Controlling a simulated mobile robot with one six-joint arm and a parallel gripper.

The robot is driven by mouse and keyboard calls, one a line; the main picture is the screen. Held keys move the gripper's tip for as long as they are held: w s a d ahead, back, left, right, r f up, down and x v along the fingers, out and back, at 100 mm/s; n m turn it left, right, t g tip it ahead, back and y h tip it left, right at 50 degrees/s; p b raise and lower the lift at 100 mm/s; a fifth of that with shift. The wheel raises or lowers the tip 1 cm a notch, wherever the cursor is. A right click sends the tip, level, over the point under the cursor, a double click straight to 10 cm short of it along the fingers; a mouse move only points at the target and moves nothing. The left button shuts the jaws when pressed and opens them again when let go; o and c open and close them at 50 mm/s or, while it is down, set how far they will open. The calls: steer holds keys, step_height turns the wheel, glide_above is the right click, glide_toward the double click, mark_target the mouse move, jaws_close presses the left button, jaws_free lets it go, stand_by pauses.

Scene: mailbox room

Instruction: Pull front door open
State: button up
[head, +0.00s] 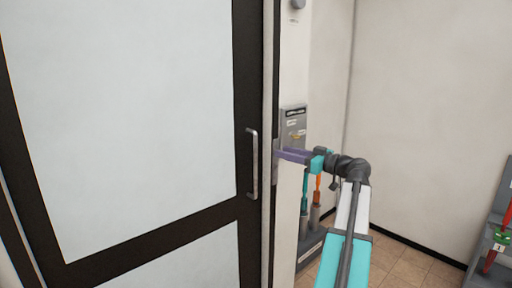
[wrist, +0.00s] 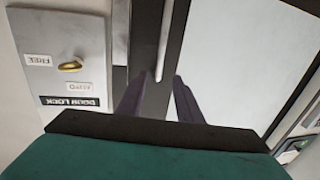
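The front door (head: 130,110) is a dark-framed door with pale panels and looks shut. Its vertical metal handle (head: 252,163) is on the right stile. My gripper (head: 279,152) is just right of the handle, near the door frame edge. In the wrist view the purple fingers (wrist: 159,82) are spread apart with a gap between them. The handle (wrist: 165,38) shows beyond the fingertips, its end roughly in line with the gap. I see no grip on it, and cannot tell the exact distance.
A grey door lock panel (head: 293,125) is on the wall right of the door; the wrist view shows its brass knob (wrist: 71,66). Orange and teal handled tools (head: 317,188) stand below it. A grey rack (head: 490,240) is at far right. Tiled floor (head: 400,262) shows between.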

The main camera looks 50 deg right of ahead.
steer(key=shift+w, duration=0.1)
steer(key=w+a+p, duration=0.1)
steer(key=w+p, duration=0.2)
steer(key=w, duration=1)
steer(key=shift+w+a, duration=0.3)
steer(key=shift+a, duration=0.1)
steer(key=shift+f, duration=0.1)
jaws_close()
